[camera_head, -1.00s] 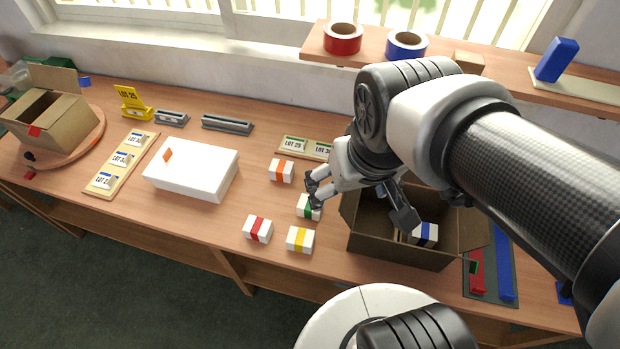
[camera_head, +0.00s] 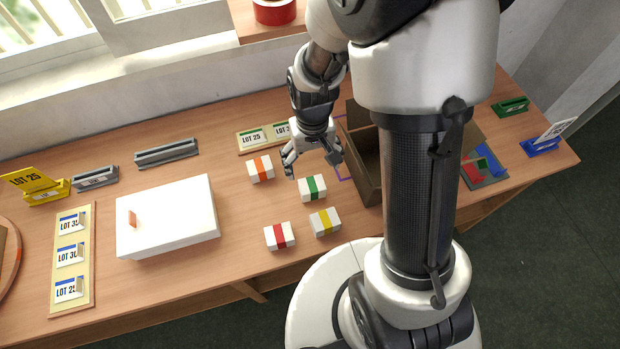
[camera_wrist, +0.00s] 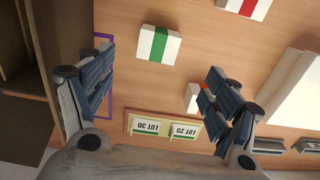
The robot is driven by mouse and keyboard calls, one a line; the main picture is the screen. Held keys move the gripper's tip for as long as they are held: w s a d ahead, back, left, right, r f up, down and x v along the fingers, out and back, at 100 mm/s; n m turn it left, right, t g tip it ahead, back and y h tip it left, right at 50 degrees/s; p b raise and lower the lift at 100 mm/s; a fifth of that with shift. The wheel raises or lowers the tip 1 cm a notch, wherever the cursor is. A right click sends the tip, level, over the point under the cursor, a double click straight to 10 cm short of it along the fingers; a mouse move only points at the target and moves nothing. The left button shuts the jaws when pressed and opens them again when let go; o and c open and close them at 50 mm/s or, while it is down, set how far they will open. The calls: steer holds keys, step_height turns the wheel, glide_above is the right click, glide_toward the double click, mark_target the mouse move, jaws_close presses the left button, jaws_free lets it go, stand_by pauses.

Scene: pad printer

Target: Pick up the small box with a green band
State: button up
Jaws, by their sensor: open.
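The small white box with a green band (camera_head: 312,188) lies on the table among other small banded boxes. In the wrist view the green-banded box (camera_wrist: 158,45) shows at the top, beyond the fingertips and roughly between their lines. My gripper (camera_head: 313,172) is open and empty, above the table just behind this box. In the wrist view the open fingers (camera_wrist: 160,85) stand wide apart, with bare table and a lot-card strip between them. No finger visibly touches the box.
Orange-banded (camera_head: 260,169), red-banded (camera_head: 279,236) and yellow-banded (camera_head: 324,222) boxes lie close by. A brown open carton (camera_head: 362,160) stands right of my gripper. A white box (camera_head: 167,222) stands left. The lot-card strip (camera_wrist: 150,137) lies behind.

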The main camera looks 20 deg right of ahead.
mark_target(312, 184)
step_height(312, 184, down, 8)
steer(key=shift+r+b, duration=0.15)
steer(key=shift+b, duration=1)
steer(key=f, duration=0.1)
steer(key=f+b, duration=0.1)
steer(key=f, duration=0.1)
steer(key=f+b, duration=0.1)
steer(key=f, duration=0.1)
steer(key=shift+w+d+f, duration=0.1)
steer(key=shift+w, duration=0.15)
steer(key=c, duration=1.2)
steer(key=shift+o, duration=0.2)
steer(key=shift+r, duration=0.2)
